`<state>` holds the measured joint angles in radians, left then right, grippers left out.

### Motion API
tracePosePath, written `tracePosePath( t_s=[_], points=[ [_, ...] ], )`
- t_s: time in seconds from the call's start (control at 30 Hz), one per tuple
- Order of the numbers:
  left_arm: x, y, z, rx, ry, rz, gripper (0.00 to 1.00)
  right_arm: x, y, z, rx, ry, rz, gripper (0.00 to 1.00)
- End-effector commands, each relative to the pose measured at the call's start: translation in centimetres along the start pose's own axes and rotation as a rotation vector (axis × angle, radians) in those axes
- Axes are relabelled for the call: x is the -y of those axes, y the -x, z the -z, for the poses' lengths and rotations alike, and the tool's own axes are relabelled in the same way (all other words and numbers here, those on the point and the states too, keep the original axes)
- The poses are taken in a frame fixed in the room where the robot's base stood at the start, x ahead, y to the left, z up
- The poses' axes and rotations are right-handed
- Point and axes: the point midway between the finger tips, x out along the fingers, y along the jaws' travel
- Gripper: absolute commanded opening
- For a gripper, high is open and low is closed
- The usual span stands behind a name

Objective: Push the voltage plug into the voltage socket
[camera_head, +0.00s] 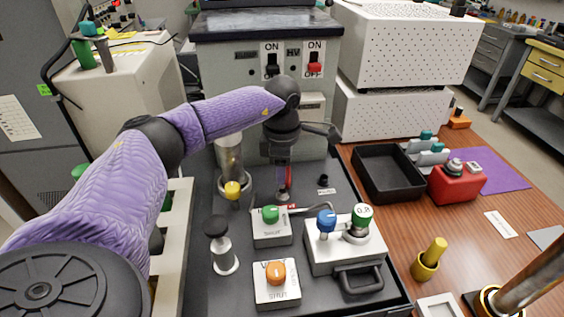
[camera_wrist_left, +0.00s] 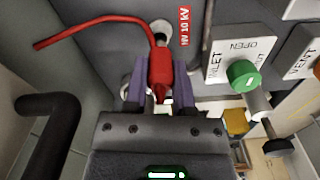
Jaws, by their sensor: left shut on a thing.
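The red voltage plug (camera_wrist_left: 161,75) is between the purple fingers of my left gripper (camera_wrist_left: 160,88) in the left wrist view, with its red cable curving off to the upper left. My left gripper (camera_head: 284,184) is shut on the plug in the head view, pointing down over the dark panel. A round pale fitting with a dark centre, which looks like the voltage socket (camera_wrist_left: 162,27), sits beside the red "HV 10 kV" label (camera_wrist_left: 185,27). The plug is close to it in the picture; I cannot tell whether they touch. My right gripper is not in view.
The green-knobbed inlet valve box (camera_head: 271,228) is just in front of the gripper. The blue-and-green-knobbed box (camera_head: 345,243) stands to its right, the orange-knobbed vent box (camera_head: 276,285) nearer. A metal cylinder (camera_head: 230,158) is close on the left.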

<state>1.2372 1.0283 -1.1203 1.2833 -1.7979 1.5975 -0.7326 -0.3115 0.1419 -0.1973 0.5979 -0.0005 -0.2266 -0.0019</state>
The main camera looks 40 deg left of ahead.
Motion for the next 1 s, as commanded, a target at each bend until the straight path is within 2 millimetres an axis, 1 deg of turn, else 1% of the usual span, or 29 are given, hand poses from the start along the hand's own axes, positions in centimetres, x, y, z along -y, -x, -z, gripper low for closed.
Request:
tracePosePath(
  t_s=[0.2,0.4,1.0],
  points=[
    [0.0,0.1,0.0,0.000,0.000,0.001,0.00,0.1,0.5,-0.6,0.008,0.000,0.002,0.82],
    [0.0,0.0,0.0,0.000,0.000,0.000,0.00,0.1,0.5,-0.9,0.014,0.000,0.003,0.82],
    [0.0,-1.3,0.0,0.000,0.000,0.000,0.00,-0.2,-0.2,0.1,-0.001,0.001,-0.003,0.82]
  ],
)
